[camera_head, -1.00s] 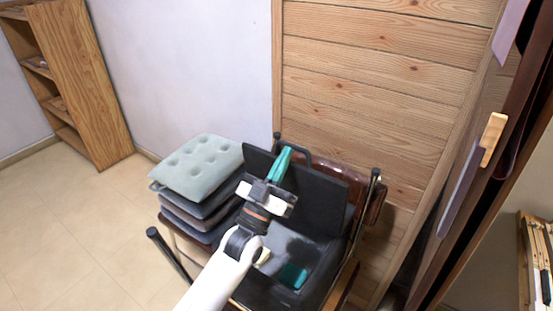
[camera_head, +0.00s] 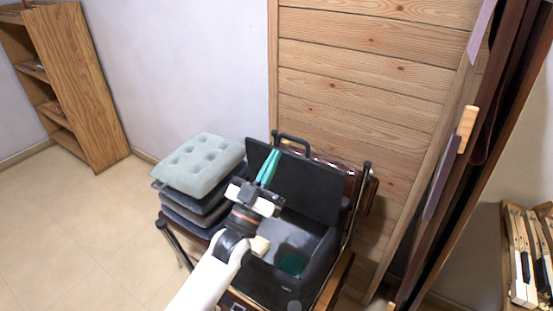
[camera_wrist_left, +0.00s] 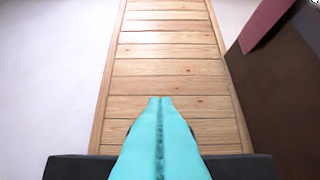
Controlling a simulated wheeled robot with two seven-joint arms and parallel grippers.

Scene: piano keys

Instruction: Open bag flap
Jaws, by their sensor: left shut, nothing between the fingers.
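The black bag (camera_head: 318,262) sits on a chair in the head view, with its dark flap (camera_head: 312,188) raised at the back and a grey interior showing. A teal thing (camera_head: 291,263) lies inside it. My left gripper (camera_head: 269,168) has teal fingers, shut and empty, in front of the flap's left part. I cannot tell whether they touch it. In the left wrist view the shut fingers (camera_wrist_left: 160,135) point at the wooden panel, with a black edge, likely the flap (camera_wrist_left: 240,166), below. My right gripper is not in view.
A stack of cushions (camera_head: 202,168) stands left of the bag. A wooden panel (camera_head: 370,110) rises behind the chair (camera_head: 343,281). A dark door with a wooden handle (camera_head: 467,128) is at the right. A bookshelf (camera_head: 75,85) stands far left, with open floor before it.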

